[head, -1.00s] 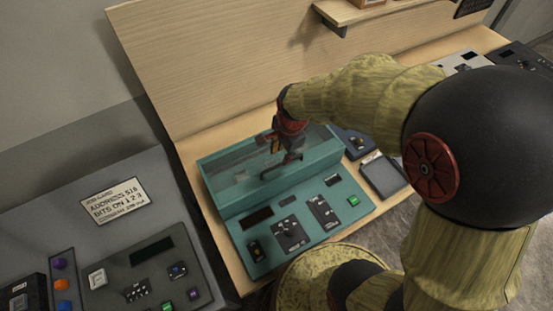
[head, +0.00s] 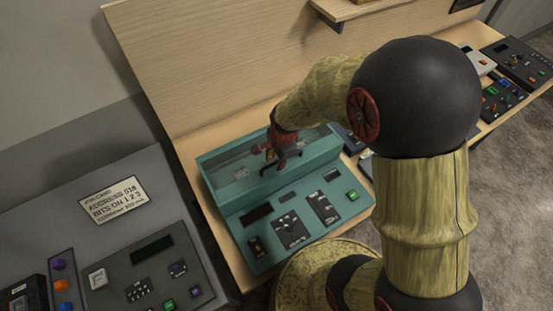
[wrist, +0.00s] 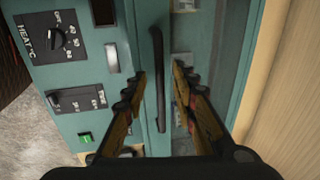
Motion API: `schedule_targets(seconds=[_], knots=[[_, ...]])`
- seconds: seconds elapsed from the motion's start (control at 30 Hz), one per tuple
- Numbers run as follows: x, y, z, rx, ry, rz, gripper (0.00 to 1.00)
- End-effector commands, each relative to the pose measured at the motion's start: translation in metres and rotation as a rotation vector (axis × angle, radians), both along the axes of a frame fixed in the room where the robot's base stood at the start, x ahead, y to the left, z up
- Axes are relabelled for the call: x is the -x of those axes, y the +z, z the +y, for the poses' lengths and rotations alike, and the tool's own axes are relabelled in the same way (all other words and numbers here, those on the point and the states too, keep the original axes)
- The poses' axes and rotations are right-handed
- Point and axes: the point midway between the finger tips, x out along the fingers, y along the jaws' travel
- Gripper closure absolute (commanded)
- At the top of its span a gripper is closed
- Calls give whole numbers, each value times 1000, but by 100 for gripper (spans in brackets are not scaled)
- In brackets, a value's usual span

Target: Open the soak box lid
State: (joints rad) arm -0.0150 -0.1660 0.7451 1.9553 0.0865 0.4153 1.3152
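The soak box is a teal console (head: 262,262) with dials and a green button on its front panel; that panel also shows in the wrist view (wrist: 88,70). Its clear lid (head: 232,172) lies shut on the raised back part, and a black bar handle (wrist: 158,85) stands on it. My gripper (head: 279,163) is at the handle in the head view. In the wrist view my gripper (wrist: 159,74) has its fingers apart, one on each side of the handle, with gaps showing. The fingers partly hide the handle in the head view.
A grey console with a job card (head: 113,199) stands at the left. More panels (head: 502,95) stand along the bench at the right. A wooden back board (head: 210,70) rises behind the box, with a shelf (head: 345,12) above.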

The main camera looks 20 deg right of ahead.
Motion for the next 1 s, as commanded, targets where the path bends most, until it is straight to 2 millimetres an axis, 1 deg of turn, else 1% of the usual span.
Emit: schedule_targets(seconds=[0.07, 0.5, 1.0], knots=[[0, 0, 0, 0, 0, 0, 76], [0, 0, 0, 0, 0, 0, 100], [0, 0, 0, 0, 0, 0, 100]])
